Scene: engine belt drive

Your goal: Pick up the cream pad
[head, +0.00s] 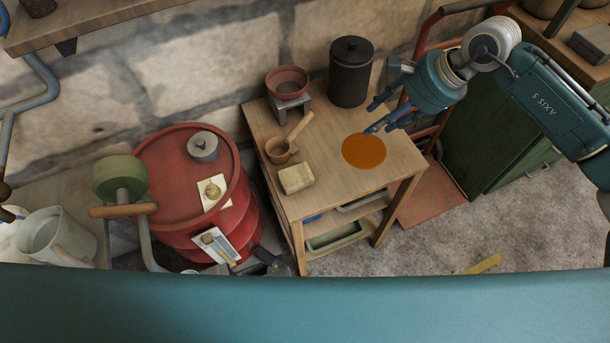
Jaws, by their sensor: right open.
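The cream pad (296,179) is a small block-like piece lying near the front left corner of the wooden table (340,115). My right gripper (373,117) comes in from the right, over the right part of the table. It is open and empty, apart from the pad and to its upper right. Its lower finger is close above an orange disc (364,151), and I cannot tell whether they touch. My left gripper is not in view.
A wooden ladle (279,150) lies just behind the pad. Behind it are a red bowl on a grey stand (287,82) and a dark canister (351,72). A red drum (170,180) stands left of the table. The table's centre is clear.

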